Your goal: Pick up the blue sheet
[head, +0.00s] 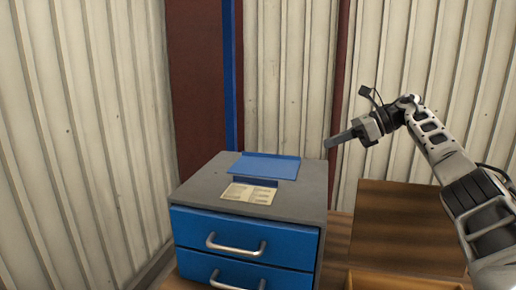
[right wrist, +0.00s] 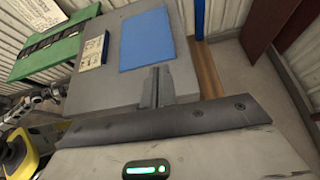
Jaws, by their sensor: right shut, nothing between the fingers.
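The blue sheet (head: 264,165) lies flat on the grey top of a drawer cabinet (head: 305,182), toward its back. It also shows in the right wrist view (right wrist: 146,40) as a plain blue rectangle, just beyond my fingers. My right gripper (head: 328,143) is shut and empty, above and to the right of the cabinet's back right corner. In the right wrist view its fingers (right wrist: 157,88) are together and appear over the cabinet top, apart from the sheet. My left gripper is not in view.
A printed paper card (head: 249,194) lies on the cabinet top in front of the sheet, with a dark blue strip (head: 255,182) between them. The cabinet has blue drawers (head: 240,238) with metal handles. Brown boxes (head: 405,225) stand to the right. Corrugated walls (head: 285,80) close off the back.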

